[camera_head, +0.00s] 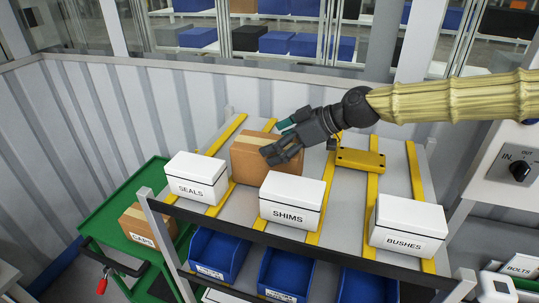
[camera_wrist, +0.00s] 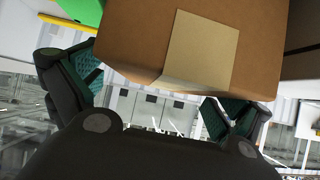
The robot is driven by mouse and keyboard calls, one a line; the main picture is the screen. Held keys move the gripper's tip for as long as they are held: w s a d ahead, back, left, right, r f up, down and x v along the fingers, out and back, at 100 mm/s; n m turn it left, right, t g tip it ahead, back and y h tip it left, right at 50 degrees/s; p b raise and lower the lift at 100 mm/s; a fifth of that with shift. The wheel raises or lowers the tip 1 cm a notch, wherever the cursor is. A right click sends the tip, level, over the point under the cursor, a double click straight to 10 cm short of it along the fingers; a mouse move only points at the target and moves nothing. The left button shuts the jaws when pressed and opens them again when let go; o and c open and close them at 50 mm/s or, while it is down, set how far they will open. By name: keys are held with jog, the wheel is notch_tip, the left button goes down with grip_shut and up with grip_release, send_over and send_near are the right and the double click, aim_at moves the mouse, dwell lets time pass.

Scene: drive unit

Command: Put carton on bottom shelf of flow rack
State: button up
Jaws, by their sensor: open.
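A plain brown carton (camera_head: 253,166) with a paler tape strip sits on the sloped top level of the flow rack (camera_head: 341,200), behind the SEALS and SHIMS boxes. My gripper (camera_head: 277,138) is open at the carton's upper right, its fingers spread over it. In the wrist view the carton (camera_wrist: 150,45) fills the top middle, between the two spread teal-padded fingers; whether they touch it I cannot tell. A second brown carton (camera_head: 148,226), marked CAPS, stands on a green cart (camera_head: 110,212) at left. The bottom shelf is mostly hidden.
White boxes SEALS (camera_head: 197,180), SHIMS (camera_head: 292,203) and BUSHES (camera_head: 408,228) line the rack's front edge. Blue bins (camera_head: 283,272) fill the level below. A yellow object (camera_head: 360,160) lies right of the carton. A corrugated wall (camera_head: 85,130) stands at left.

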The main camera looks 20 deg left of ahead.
aim_at(249, 167)
jog(key=shift+s+a+p, duration=0.35)
jog(key=shift+s+a, duration=0.5)
jog(key=shift+s, duration=0.25)
jog(key=shift+s+r, duration=0.1)
jog(key=shift+s, duration=0.2)
jog(key=shift+w+f, duration=0.4)
jog(key=shift+w, duration=0.25)
jog(key=shift+c, duration=0.6)
jog(key=shift+w+f, duration=0.1)
jog(key=shift+w, duration=0.1)
jog(key=c, duration=0.3)
jog(key=shift+s, duration=0.4)
jog(key=c, duration=0.7)
jog(key=shift+d, duration=0.1)
jog(key=c, duration=0.8)
